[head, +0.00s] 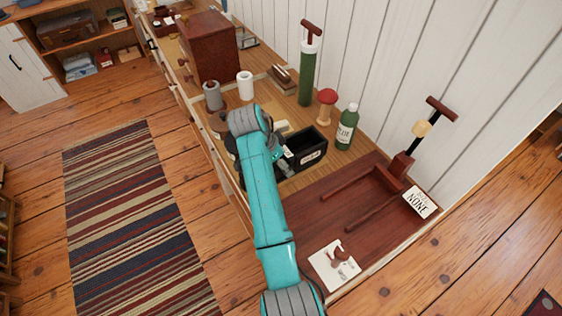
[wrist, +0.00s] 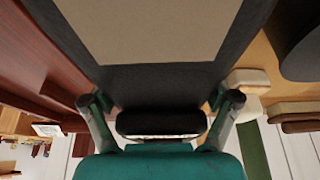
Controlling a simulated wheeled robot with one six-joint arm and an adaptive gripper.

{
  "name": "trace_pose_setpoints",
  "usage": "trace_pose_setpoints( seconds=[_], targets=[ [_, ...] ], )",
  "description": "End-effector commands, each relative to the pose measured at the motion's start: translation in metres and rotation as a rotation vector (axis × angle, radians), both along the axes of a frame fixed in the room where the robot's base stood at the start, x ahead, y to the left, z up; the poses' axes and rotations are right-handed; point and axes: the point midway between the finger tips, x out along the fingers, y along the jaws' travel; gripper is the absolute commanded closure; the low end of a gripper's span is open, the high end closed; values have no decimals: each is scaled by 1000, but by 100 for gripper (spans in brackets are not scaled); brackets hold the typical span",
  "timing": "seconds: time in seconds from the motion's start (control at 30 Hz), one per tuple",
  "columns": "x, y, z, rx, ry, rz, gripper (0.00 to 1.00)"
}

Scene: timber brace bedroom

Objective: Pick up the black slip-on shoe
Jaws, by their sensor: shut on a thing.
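My gripper (head: 284,160) is low over the worktop in the head view, beside the left side of a black open-topped box (head: 313,153). In the wrist view its two fingers (wrist: 162,100) stand on either side of a dark thing with a flat beige area, which fills the upper middle. In the head view I cannot make out the shoe apart from my arm and the box. Whether it touches the worktop is unclear.
A green bottle (head: 347,128), a red-topped wooden stand (head: 326,105) and a tall green pump (head: 307,75) stand behind the box near the white wall. A dark red-brown board (head: 375,180) lies right. A white roll (head: 245,86) stands farther left.

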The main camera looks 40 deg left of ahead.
Motion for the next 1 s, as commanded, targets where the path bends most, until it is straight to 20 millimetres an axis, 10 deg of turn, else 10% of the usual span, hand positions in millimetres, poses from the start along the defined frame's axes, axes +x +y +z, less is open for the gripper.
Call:
trace_pose_setpoints(
  seconds=[1.0],
  targets=[
    [0, 0, 101, 0, -1, -1, 68]
  ],
)
